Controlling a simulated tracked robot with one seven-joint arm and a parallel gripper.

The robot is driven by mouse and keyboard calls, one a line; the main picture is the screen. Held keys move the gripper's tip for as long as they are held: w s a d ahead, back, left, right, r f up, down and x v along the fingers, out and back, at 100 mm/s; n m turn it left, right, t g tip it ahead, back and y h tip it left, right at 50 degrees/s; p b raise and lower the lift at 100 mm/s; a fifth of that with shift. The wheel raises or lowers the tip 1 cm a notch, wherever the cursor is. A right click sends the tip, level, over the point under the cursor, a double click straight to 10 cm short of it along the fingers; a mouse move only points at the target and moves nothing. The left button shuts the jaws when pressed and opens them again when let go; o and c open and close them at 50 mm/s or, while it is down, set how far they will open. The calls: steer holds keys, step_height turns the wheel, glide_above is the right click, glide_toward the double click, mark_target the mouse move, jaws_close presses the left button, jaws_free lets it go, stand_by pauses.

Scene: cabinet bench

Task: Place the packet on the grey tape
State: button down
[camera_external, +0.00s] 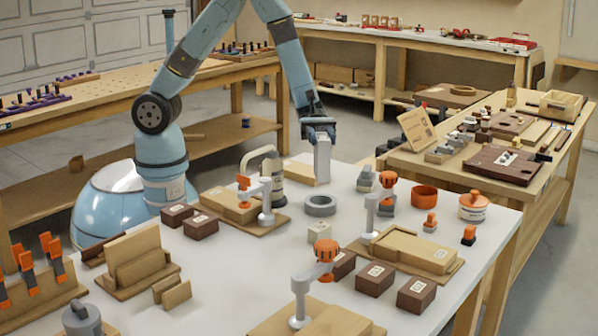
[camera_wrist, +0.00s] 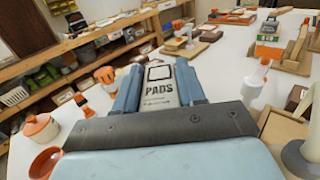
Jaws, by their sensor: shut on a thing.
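The packet (camera_external: 322,160) is a pale grey upright block, and in the wrist view its face reads "PADS" (camera_wrist: 160,88). My gripper (camera_external: 318,130) is shut on the packet's upper part, with one finger on each side. The grey tape (camera_external: 320,205) is a thick ring lying flat on the white table, nearer the camera than the packet. The packet is apart from the tape, toward the back of the table. I cannot tell whether its lower end touches the table. I cannot make out the tape in the wrist view.
A small pale cube (camera_external: 319,233) sits in front of the tape.

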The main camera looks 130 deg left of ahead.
mark_target(324, 167)
steer(key=shift+f, duration=3.35)
steer(key=c, duration=0.7)
jaws_free()
steer(key=shift+o, duration=0.2)
steer(key=shift+a, duration=0.1)
